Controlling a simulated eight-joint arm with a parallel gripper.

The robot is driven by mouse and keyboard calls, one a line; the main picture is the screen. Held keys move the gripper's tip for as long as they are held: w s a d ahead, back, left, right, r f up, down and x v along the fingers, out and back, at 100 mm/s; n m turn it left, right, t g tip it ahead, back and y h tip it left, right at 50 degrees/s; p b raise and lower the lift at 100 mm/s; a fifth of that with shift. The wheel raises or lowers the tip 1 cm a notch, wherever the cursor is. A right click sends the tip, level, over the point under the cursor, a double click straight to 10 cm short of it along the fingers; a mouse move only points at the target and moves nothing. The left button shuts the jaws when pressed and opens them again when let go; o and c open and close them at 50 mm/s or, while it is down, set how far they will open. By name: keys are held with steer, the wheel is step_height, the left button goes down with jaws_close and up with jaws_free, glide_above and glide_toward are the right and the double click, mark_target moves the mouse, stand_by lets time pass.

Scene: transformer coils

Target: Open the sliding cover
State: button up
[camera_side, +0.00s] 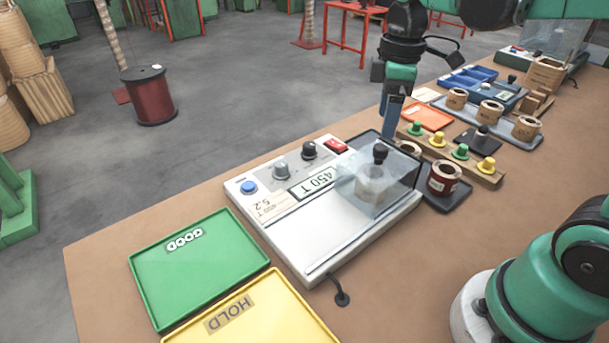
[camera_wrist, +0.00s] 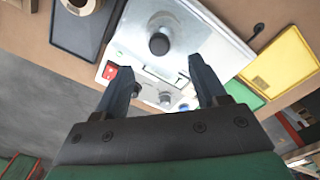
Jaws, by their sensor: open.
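The sliding cover (camera_side: 397,187) is a clear box on the right end of the light grey test machine (camera_side: 312,236). A pale round shape shows through it. A black knob (camera_side: 380,152) stands on its top; it also shows in the wrist view as a dark knob (camera_wrist: 159,44) just beyond the fingertips and between their lines. My gripper (camera_side: 389,130) points down above and slightly behind the knob in the side view. In the wrist view my gripper (camera_wrist: 163,62) has its two fingers wide apart with nothing between them. I cannot tell the exact height gap to the knob.
A wooden block (camera_side: 450,160) with green and yellow pegs stands right behind the machine, close to my gripper. A coil (camera_side: 443,179) sits on a dark tray beside the cover. Green (camera_side: 195,276) and yellow (camera_side: 268,322) trays lie at the front left.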

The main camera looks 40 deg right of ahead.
mark_target(381, 147)
steer(key=shift+w+d+f, duration=0.1)
steer(key=shift+f, duration=2.7)
jaws_close()
